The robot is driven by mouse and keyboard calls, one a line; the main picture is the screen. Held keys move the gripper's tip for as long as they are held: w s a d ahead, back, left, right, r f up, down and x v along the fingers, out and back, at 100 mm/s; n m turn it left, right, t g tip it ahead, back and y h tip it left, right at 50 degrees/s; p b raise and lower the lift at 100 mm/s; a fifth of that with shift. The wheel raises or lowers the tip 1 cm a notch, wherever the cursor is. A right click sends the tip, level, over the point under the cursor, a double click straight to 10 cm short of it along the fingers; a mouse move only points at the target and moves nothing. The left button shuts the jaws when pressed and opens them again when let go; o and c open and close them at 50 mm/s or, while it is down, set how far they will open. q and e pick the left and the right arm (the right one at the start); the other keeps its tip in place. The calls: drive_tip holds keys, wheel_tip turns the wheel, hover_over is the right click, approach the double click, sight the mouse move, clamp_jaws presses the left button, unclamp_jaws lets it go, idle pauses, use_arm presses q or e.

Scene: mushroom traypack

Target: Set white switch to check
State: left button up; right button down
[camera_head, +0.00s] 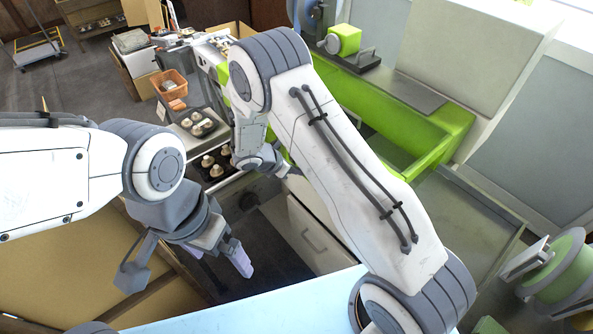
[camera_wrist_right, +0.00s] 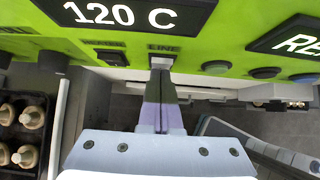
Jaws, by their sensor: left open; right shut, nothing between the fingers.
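The white switch (camera_wrist_right: 161,62) sits on the green control panel (camera_wrist_right: 220,40) under the label "LINE" in the right wrist view. My right gripper (camera_wrist_right: 161,78) is shut and empty, its fingertips right at the lower end of the switch; I cannot tell whether they touch it. The switch's setting cannot be read, and no "check" label is legible. A black switch (camera_wrist_right: 112,57) is to its left. In the head view my right arm hides the panel face. My left gripper (camera_head: 222,257) is open and empty, low over the dark floor area, away from the panel.
Black trays of mushrooms (camera_head: 215,165) lie beside the machine. An orange basket (camera_head: 172,83) stands farther back.

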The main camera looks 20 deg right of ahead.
drive_tip(key=shift+r, duration=0.35)
drive_tip(key=a+f+b+v, duration=0.1)
drive_tip(key=v, duration=1.2)
drive_tip(key=shift+s+a+f+b, duration=0.25)
drive_tip(key=shift+s+a+b, duration=0.05)
drive_tip(key=shift+s+b, duration=0.05)
drive_tip(key=b, duration=0.7)
drive_tip(key=f+b, duration=0.1)
drive_tip(key=b, duration=0.6)
drive_tip(key=shift+s+a+f, duration=0.1)
drive_tip(key=shift+a+f, duration=0.05)
drive_tip(key=shift+f, duration=0.1)
